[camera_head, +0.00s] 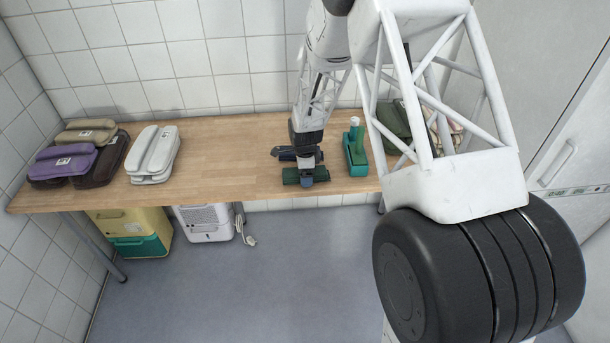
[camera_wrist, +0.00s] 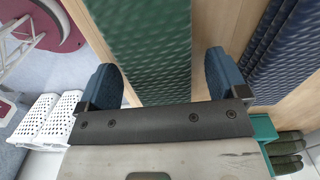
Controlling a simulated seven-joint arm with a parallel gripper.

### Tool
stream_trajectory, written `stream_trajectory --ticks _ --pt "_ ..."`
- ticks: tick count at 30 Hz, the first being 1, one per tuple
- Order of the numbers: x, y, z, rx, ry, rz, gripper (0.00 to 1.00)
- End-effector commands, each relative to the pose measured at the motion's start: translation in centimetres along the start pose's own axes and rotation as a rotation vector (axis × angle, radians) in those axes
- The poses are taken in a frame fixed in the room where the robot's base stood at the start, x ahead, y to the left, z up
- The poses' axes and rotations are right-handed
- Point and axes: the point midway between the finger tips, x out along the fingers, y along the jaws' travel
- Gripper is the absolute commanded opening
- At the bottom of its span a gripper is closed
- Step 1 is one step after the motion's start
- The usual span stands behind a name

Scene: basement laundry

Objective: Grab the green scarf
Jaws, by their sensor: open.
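The green scarf (camera_wrist: 145,40), dark green with a ribbed texture, lies on the wooden table (camera_head: 225,160) near its front edge. In the head view it shows as a small dark green bundle (camera_head: 291,176) under my gripper (camera_head: 306,181), which partly covers it. In the wrist view my gripper (camera_wrist: 163,78) is open, with one blue fingertip on each side of the scarf. Bare wood shows between the scarf and the right fingertip. I cannot tell whether either fingertip touches the scarf.
A dark navy ribbed bundle (camera_head: 286,153) lies just behind the scarf; it also shows in the wrist view (camera_wrist: 285,45). A green bottle-like item (camera_head: 355,150) stands to the right, near an olive folded cloth (camera_head: 392,121). White (camera_head: 154,155) and purple (camera_head: 62,162) folded bundles lie left.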

Motion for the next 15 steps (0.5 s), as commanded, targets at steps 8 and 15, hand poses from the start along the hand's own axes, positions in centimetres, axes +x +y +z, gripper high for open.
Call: stream_trajectory --ticks 8,15 --pt "-0.01 0.00 0.00 0.000 0.000 0.000 0.72" --pt "-0.01 0.00 0.00 0.000 0.000 0.000 0.36"
